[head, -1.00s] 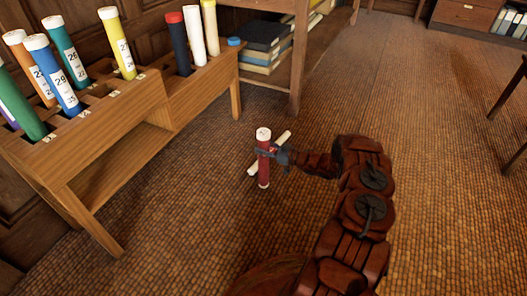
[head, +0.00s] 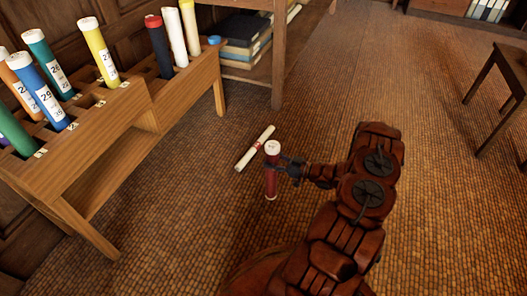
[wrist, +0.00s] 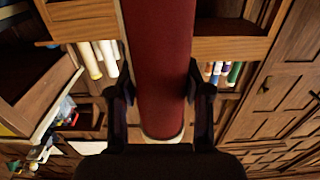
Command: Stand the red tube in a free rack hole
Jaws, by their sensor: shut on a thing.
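The red tube (head: 271,178) with a white cap stands upright in my gripper (head: 284,167), held out over the floor and apart from the rack. In the wrist view the red tube (wrist: 160,70) runs between the two dark fingers of my gripper (wrist: 160,100), which are shut on it. The wooden rack (head: 130,108) is at the left of the head view. It holds green, orange, blue, teal and yellow tubes, with dark and white tubes in its far section. Empty-looking holes show around the yellow tube (head: 103,52) and near the blue tube (head: 42,90).
A rolled white paper (head: 254,148) lies on the floor just beyond the red tube. A wooden shelf with stacked books (head: 247,48) stands behind the rack's far end. A dark stool (head: 500,90) is at the right. Open floor lies between.

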